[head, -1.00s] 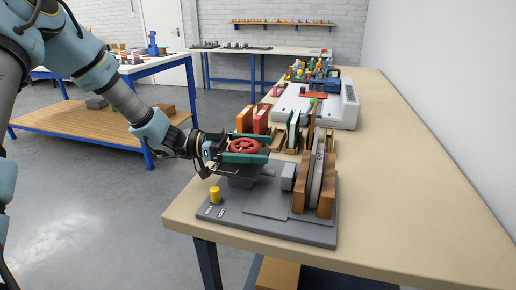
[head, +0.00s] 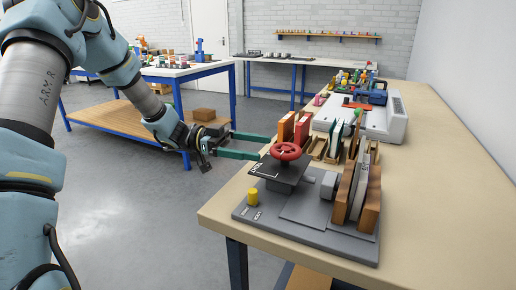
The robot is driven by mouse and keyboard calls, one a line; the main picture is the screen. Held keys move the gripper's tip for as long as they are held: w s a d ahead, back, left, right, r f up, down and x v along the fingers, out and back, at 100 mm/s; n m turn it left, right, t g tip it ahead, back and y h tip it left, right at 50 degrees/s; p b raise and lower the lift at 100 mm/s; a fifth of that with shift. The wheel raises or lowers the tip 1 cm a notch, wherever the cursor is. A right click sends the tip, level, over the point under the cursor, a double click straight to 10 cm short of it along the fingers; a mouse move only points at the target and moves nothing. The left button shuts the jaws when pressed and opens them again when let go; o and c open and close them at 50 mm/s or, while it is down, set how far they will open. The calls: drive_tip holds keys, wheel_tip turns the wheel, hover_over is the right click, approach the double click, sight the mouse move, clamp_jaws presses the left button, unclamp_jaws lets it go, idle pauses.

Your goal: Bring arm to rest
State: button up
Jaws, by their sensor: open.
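My gripper (head: 254,147) is open, with its two green fingers apart and nothing between them. It is at the left edge of the long beige table (head: 440,170), its fingers pointing right. The red handwheel (head: 286,151) of a dark grey fixture (head: 285,175) is just right of the fingertips. Whether the near fingertip touches the fixture, I cannot tell. My arm reaches down from the upper left.
The fixture sits on a grey base plate (head: 300,225) with a yellow knob (head: 253,196) and wooden blocks (head: 369,205). Orange and white panels in racks and a white machine (head: 386,121) stand behind. A blue-framed bench (head: 190,68) is at left. Open floor (head: 130,215) lies beside the table.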

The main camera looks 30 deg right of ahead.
drive_tip(key=w+a+n+t+h+p, duration=0.1)
drive_tip(key=w+a+n+t, duration=0.1)
drive_tip(key=w+n+t, duration=0.5)
drive_tip(key=w+a+n+t+p, duration=0.1)
drive_tip(key=w+a+n+t, duration=0.15)
drive_tip(key=w+t, duration=0.7)
drive_tip(key=w+a+n+t+y, duration=0.4)
drive_tip(key=w+a+n+y, duration=0.15)
drive_tip(key=a, duration=0.45)
drive_tip(key=s+a+n+g+y+p, duration=0.1)
drive_tip(key=s+a+n+y, duration=0.2)
drive_tip(key=a, duration=0.5)
drive_tip(key=s+a+n+y+p, duration=0.1)
drive_tip(key=s+a+n+y, duration=0.25)
drive_tip(key=a, duration=0.45)
drive_tip(key=s+a+f+n+g, duration=0.1)
drive_tip(key=s+a+n+g, duration=0.3)
drive_tip(key=s, duration=0.8)
drive_tip(key=shift+s+a+n+y+p, duration=0.25)
drive_tip(key=shift+a+n+p, duration=0.25)
drive_tip(key=shift+a, duration=0.55)
drive_tip(key=shift+w+f, duration=0.1)
